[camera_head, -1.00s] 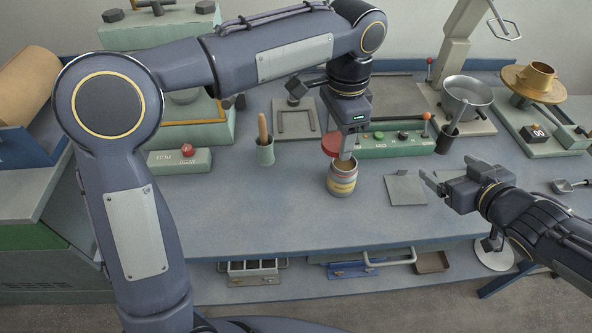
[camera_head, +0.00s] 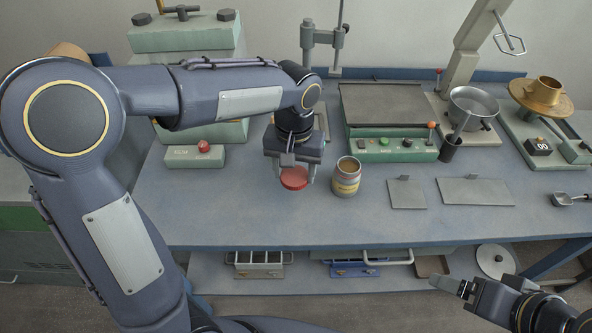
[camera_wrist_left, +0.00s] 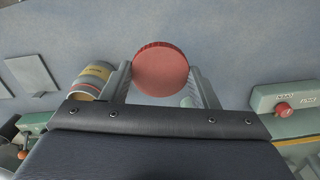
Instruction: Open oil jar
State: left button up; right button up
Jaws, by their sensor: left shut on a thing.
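The oil jar (camera_head: 346,181) stands upright and uncovered on the bench, with a brown rim and a yellow label. It also shows in the left wrist view (camera_wrist_left: 92,80), at the left beside a finger. The red round lid (camera_head: 294,179) is off the jar, to its left. My left gripper (camera_head: 294,172) is shut on the lid, its fingers on either side of it; the lid fills the space between them in the left wrist view (camera_wrist_left: 160,70). Whether the lid touches the bench is hard to tell. My right gripper (camera_head: 459,289) is at the lower right, away from the jar, its fingers seen partly edge-on.
Grey plates (camera_head: 406,193) lie right of the jar. A green control box (camera_head: 392,146) stands behind it, and a box with a red button (camera_head: 193,157) is at the left. The bench front left of the jar is clear.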

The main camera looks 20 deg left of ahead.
pick_arm(q)
jog(key=w+f, duration=0.2)
jog(key=w, duration=0.1)
jog(key=w+a+f, duration=0.1)
jog(key=w+f, duration=0.1)
jog(key=f, duration=0.1)
jog(key=w+a+f, duration=0.1)
jog(key=w+f, duration=0.1)
jog(key=w, duration=0.1)
jog(key=shift+w+f+p, duration=0.25)
jog(key=shift+w+p, duration=0.05)
jog(key=shift+w, duration=0.05)
jog(key=f, duration=0.3)
jog(key=shift+w+a+f, duration=0.1)
jog(key=shift+w+f, duration=0.1)
jog(key=shift+f, duration=0.15)
jog(key=o, duration=1.1)
